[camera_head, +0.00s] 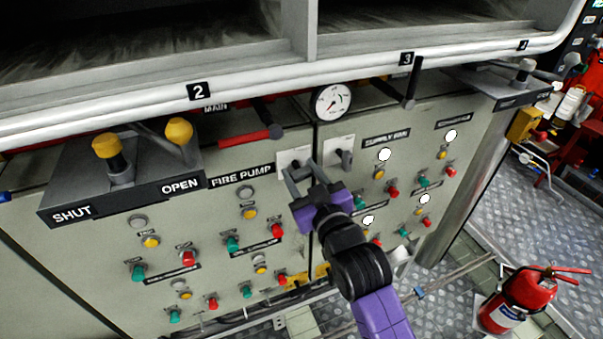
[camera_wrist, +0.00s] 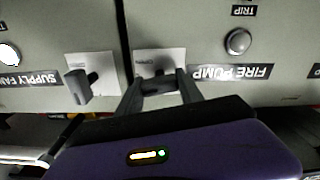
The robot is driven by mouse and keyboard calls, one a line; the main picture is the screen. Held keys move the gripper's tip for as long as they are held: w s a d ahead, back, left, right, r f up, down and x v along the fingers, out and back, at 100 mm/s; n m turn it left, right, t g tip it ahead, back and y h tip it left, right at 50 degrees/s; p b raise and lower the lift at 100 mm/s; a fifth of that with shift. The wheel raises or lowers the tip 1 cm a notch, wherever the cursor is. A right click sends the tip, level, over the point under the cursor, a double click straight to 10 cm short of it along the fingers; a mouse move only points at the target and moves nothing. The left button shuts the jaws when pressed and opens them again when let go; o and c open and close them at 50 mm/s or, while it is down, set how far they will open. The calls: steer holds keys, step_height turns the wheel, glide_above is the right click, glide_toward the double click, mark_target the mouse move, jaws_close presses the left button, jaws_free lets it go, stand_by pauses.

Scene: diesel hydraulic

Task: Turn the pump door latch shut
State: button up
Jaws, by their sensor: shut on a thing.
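The pump door latch (camera_wrist: 157,86) is a dark grey handle on a white plate (camera_wrist: 160,58), beside the FIRE PUMP label. Its plate also shows in the head view (camera_head: 292,155), at the right edge of the FIRE PUMP door. My gripper (camera_head: 303,177) reaches up to this plate from below right. In the wrist view my gripper (camera_wrist: 158,90) has one finger on each side of the latch handle and is shut on it. The fingers partly hide the handle in the head view, so its exact angle is hard to tell there.
A similar latch (camera_head: 345,158) sits on the SUPPLY FAN door just right of my gripper. A red-handled lever (camera_head: 250,134) and a round gauge (camera_head: 332,101) are above. Buttons cover both doors. A fire extinguisher (camera_head: 515,300) stands on the floor at right.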

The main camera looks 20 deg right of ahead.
steer(key=n, duration=0.4)
steer(key=shift+n, duration=0.3)
steer(key=n, duration=0.3)
steer(key=shift+n, duration=0.3)
steer(key=n, duration=0.3)
steer(key=shift+a+f+n, duration=0.1)
steer(key=shift+n, duration=2.1)
steer(key=o, duration=1.4)
